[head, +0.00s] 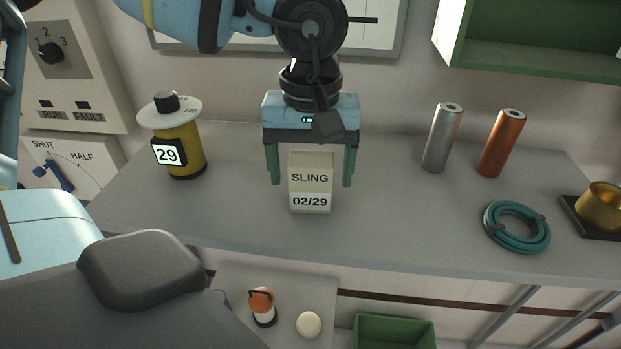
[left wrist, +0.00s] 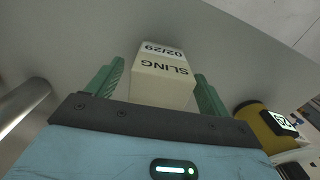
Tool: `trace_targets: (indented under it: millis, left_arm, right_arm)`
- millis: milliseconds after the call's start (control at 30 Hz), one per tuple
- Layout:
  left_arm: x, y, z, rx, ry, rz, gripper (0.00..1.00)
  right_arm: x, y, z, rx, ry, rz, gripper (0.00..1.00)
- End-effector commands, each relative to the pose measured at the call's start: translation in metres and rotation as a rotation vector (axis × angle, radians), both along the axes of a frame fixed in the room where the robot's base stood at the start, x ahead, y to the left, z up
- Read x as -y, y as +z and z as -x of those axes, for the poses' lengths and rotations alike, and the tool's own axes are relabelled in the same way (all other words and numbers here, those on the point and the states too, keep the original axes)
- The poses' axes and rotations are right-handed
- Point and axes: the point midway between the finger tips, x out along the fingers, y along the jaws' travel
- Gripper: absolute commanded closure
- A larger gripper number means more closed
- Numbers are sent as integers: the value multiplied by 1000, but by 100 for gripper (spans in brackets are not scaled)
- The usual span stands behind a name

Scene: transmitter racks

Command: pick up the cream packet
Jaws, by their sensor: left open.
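The cream packet (head: 311,182), marked "SLING" and "02/29", stands upright on the grey bench in the head view. My left gripper (head: 312,180) reaches down over it with its green fingers apart, one on each side of the packet. A gap shows between each finger and the packet in the head view. In the left wrist view the packet (left wrist: 161,85) sits between the open fingers (left wrist: 158,88), and its lower end is beyond the fingertips. My right gripper is not in view.
A yellow canister (head: 183,148) with a "29" label stands left of the packet. A silver cylinder (head: 441,138), an orange cylinder (head: 500,143), a green cable coil (head: 516,227) and a brass cup (head: 602,207) are to the right. The bench (head: 390,220) is clear around the packet.

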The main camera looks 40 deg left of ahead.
Motion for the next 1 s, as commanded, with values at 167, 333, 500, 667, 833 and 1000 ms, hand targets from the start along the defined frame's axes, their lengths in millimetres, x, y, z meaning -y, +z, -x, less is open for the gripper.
trace_targets:
  millis: [167,333,500,667,833,1000]
  left_arm:
    - [0,-4,0,1,0,0,20]
    - [0,-4,0,1,0,0,28]
    - [0,-3,0,1,0,0,50]
    - [0,-3,0,1,0,0,69]
    - [0,-3,0,1,0,0,69]
    - [0,1,0,3,0,0,69]
  right_arm:
    - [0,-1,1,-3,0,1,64]
    - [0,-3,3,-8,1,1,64]
    - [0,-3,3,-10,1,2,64]
    - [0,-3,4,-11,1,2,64]
    - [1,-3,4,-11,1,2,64]
    - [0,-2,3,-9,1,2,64]
